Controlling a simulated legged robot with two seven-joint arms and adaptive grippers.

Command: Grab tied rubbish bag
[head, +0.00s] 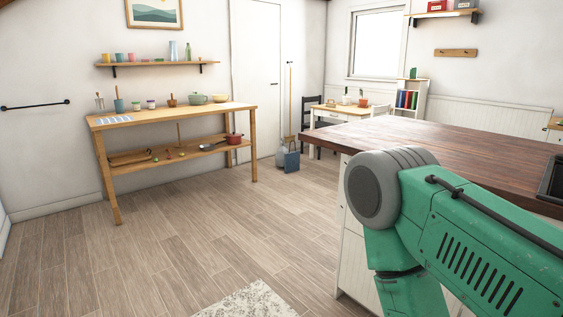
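I cannot make out a tied rubbish bag for certain in the head view. A small grey object (281,158) stands on the floor near the white door, partly hidden by a flat blue item (292,160); both are too small to identify surely. My green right arm fills the lower right, in front of the kitchen counter (440,147). Its gripper is below the picture edge. My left arm and gripper are out of view.
A wooden bench (172,115) with pots and bowls stands along the left wall. A broom (291,95) leans near the door (258,75). A small table (342,113) and chairs are at the back. A pale rug (250,303) lies in front. The wooden floor between is clear.

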